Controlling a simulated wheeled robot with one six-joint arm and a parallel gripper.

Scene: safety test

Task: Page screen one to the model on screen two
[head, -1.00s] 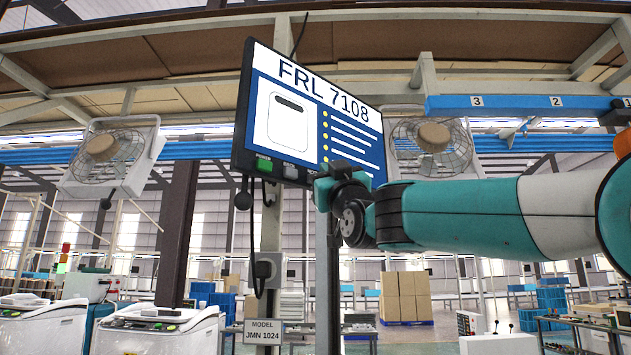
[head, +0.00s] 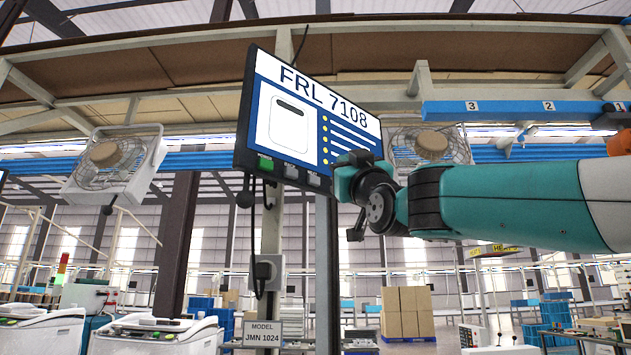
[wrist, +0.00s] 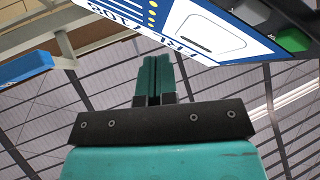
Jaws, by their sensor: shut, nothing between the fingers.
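A tilted screen (head: 310,115) hangs on a post in the head view and reads "FRL 7108" beside a drawing of a white panel. Its lower edge has a green button (head: 265,163) and two grey buttons, the middle one (head: 291,171) and the right one (head: 314,179). A plate below (head: 263,334) reads "MODEL JMN 1024"; no second lit screen shows. My gripper (wrist: 153,68) is shut and empty in the wrist view, with the screen upside down beyond its tips and apart from them. In the head view my wrist mostly hides it, just right of the right button.
Cables hang below the screen's left corner beside the post (head: 271,225). Fans flank the screen at left (head: 105,155) and right (head: 432,145). A blue numbered beam (head: 520,108) runs above my arm. White machines (head: 155,335) stand at lower left, stacked cartons (head: 405,310) behind.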

